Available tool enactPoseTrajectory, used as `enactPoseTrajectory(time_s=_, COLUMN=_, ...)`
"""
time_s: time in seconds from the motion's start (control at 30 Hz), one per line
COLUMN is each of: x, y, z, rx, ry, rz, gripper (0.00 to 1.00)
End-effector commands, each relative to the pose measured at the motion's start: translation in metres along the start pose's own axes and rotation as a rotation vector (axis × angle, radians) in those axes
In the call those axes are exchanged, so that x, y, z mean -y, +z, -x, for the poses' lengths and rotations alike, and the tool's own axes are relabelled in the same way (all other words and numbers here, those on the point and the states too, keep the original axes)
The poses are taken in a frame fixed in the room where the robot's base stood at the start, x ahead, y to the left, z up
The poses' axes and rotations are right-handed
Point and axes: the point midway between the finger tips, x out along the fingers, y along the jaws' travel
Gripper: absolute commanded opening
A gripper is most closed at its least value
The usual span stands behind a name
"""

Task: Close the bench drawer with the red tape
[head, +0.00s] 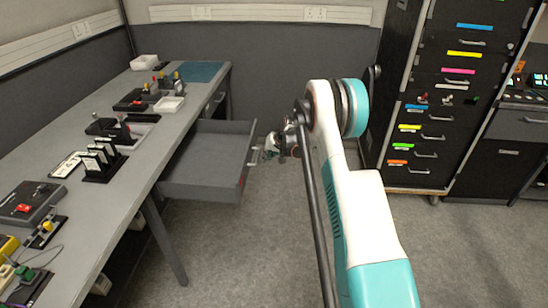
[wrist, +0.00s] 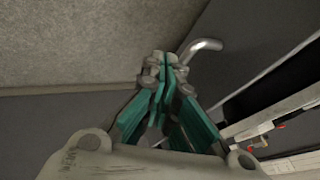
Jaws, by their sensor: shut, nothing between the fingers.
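The grey bench drawer (head: 200,187) stands pulled out from the bench, open and apparently empty, in the head view. A small red mark (head: 242,182) shows on its front edge, in keeping with red tape. My gripper (head: 270,149) is just right of the drawer front, partly hidden by my arm. In the wrist view my gripper (wrist: 166,62) has its teal fingers together and holds nothing. A silver bar handle (wrist: 203,46) on a dark panel is close beside the fingertips; I cannot tell whether they touch.
The bench (head: 125,185) runs along the left with several trays and fixtures on top. A second, shut drawer front (head: 217,100) is farther back. A dark cabinet (head: 425,130) with colour-taped drawers stands right. Carpet floor (head: 260,250) is clear in front of the drawer.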

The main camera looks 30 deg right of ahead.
Motion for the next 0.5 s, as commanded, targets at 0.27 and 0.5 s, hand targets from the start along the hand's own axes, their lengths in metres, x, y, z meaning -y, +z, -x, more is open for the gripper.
enactPoseTrajectory(time_s=0.27, x=0.0121, y=0.0011, z=-0.0084, rx=0.000, ry=0.001, rz=-0.001, gripper=0.00)
enactPoseTrajectory(time_s=0.5, x=0.0124, y=0.0009, z=-0.0080, rx=0.000, ry=0.001, rz=-0.001, gripper=0.00)
